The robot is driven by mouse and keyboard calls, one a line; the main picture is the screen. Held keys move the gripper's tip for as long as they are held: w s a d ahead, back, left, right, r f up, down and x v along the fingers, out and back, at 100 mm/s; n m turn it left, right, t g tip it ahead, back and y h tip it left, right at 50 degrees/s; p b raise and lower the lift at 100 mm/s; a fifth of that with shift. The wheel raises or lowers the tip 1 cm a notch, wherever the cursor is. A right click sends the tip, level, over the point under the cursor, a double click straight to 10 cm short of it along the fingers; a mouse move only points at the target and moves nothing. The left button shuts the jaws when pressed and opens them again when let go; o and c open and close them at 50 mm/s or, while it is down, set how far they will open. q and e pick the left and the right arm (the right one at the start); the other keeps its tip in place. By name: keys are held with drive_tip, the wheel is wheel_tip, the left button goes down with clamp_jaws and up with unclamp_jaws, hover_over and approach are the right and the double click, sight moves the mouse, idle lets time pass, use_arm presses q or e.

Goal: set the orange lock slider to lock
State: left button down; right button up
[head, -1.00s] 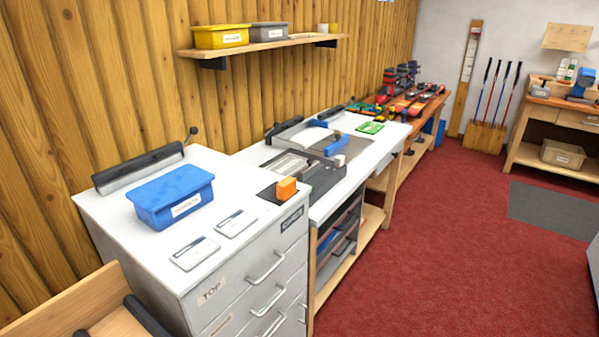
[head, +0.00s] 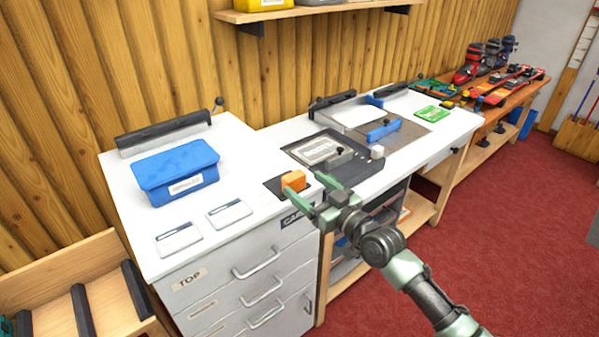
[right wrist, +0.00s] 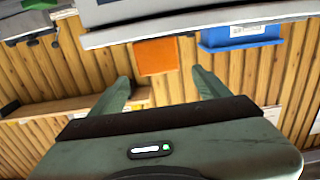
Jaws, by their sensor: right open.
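The orange lock slider (head: 293,181) is a small block on a black plate (head: 273,188) at the right front corner of the white cabinet top. My right gripper (head: 306,195) is open and empty at that corner, its two fingers pointing toward the slider. In the right wrist view the slider (right wrist: 156,56) lies just beyond the fingertips (right wrist: 162,78), in line with the gap between them. I see no contact with it. Lock markings on the plate cannot be read. My left gripper is not in view.
A blue lidded bin (head: 178,172) and two white cards (head: 180,238) are on the cabinet top (head: 140,215). Drawers with grey handles (head: 257,263) are below. A bench (head: 455,127) with a grey jig stands to the right. A wooden tray (head: 55,262) is at lower left.

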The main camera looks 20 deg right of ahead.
sight(297, 178)
drive_tip(key=x, duration=0.4)
drive_tip(key=shift+w, duration=0.25)
drive_tip(key=shift+w+a, duration=0.15)
drive_tip(key=shift+w, duration=0.4)
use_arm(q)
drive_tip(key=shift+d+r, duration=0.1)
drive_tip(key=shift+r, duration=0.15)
use_arm(e)
drive_tip(key=shift+a, duration=0.1)
